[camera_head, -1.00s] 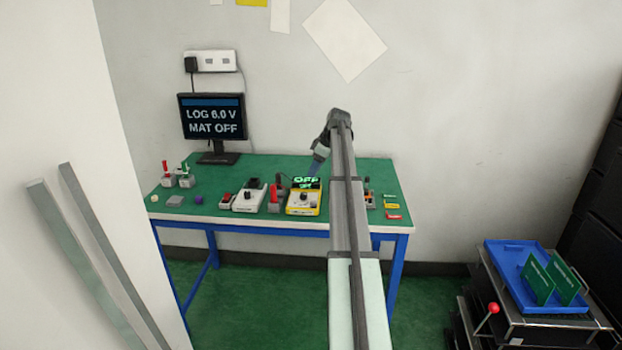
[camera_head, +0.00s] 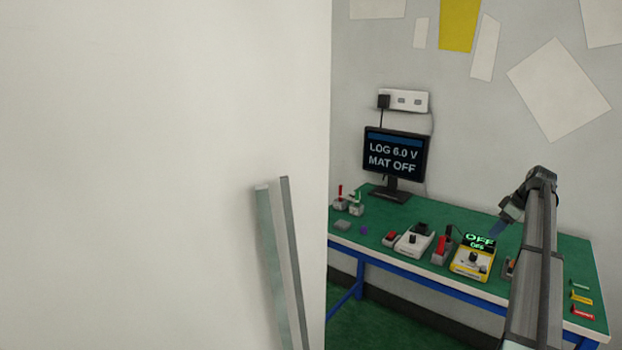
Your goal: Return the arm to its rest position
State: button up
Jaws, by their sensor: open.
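My arm (camera_head: 535,265) reaches out over the green-topped bench (camera_head: 585,252) at the right of the head view. My gripper (camera_head: 499,229) is at the arm's far end, small and partly hidden, tilted down to the left. It is open, with nothing seen in it. It is beside and above the yellow meter box (camera_head: 471,264), whose green display reads OFF. I cannot tell the exact gap between them.
A white wall panel (camera_head: 160,160) fills the left half, with grey rails (camera_head: 281,255) on it. On the bench stand a monitor (camera_head: 395,155) reading "LOG 6.0 V MAT OFF", a white box (camera_head: 413,240), red-lever fixtures (camera_head: 441,248) and small coloured tags (camera_head: 581,298).

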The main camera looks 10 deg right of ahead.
jog(key=s+a+f+n+g+y, duration=0.1)
jog(key=s+a+f, duration=0.3)
jog(key=f, duration=0.2)
jog(key=s+a+f+g, duration=0.2)
jog(key=s+a+f, duration=0.15)
jog(key=f, duration=0.35)
jog(key=s+a+f+n+g+y, duration=0.1)
jog(key=s+a+f, duration=0.3)
jog(key=f, duration=0.2)
jog(key=s+a+f+m+g, duration=0.1)
jog(key=s+a+f, duration=0.2)
jog(key=a+f, duration=0.55)
jog(key=s+a+f+m+g, duration=0.15)
jog(key=s+a+f, duration=0.25)
jog(key=a+f, duration=0.5)
jog(key=s+a+f+m+g, duration=0.1)
jog(key=s+a+f, duration=0.2)
jog(key=a+f, duration=0.6)
jog(key=s+a+f+m+g+h, duration=0.1)
jog(key=s+a+f, duration=0.4)
jog(key=s, duration=0.5)
jog(key=s+a+f+m+g+h, duration=0.1)
jog(key=s+a+f, duration=0.3)
jog(key=s, duration=0.6)
jog(key=s+a+f+m+g+h, duration=0.1)
jog(key=s+a+f, duration=0.4)
jog(key=s, duration=0.5)
jog(key=shift+a+f+m+h, duration=0.35)
jog(key=shift+a+m+h, duration=0.45)
jog(key=shift+a, duration=0.3)
